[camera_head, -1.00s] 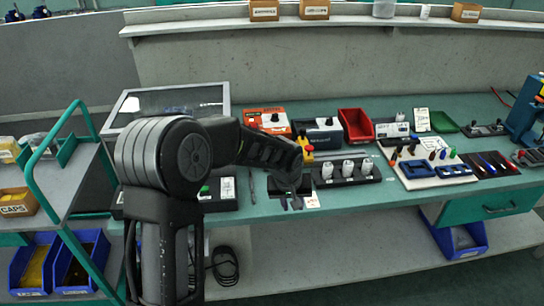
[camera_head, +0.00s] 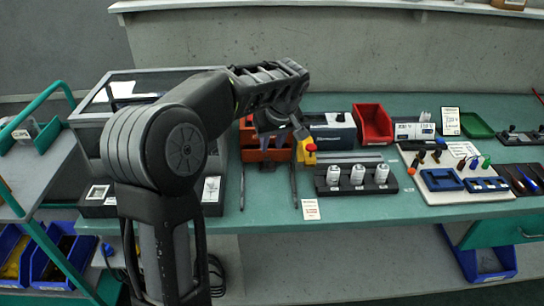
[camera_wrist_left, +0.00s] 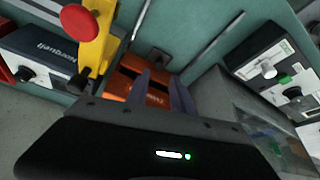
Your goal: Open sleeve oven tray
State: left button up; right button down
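The orange box (camera_head: 250,150), which I take to be the sleeve oven, stands on the green bench, largely hidden behind my left gripper. In the left wrist view its orange surface (camera_wrist_left: 128,82) shows behind and between the fingers. A small dark block (camera_wrist_left: 158,59) shows just beyond the fingertips; I cannot tell whether it is a tray handle. My left gripper (camera_head: 283,128) is over the front of the orange box. In the left wrist view its two fingers (camera_wrist_left: 161,82) stand apart with nothing clearly held. Whether they touch the box is unclear. My right gripper is not in view.
A yellow post with a red button (camera_head: 309,148) stands close right of my left gripper. Two thin dark rods (camera_head: 242,187) (camera_head: 294,186) lie on the bench. A rack of white bottles (camera_head: 357,178) is to the right, a glass-topped case (camera_head: 150,85) to the left.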

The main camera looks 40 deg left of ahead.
aim_at(268, 160)
pick_arm(q)
jog(key=shift+x, duration=4)
jog(key=shift+d, duration=0.1)
grip_shut()
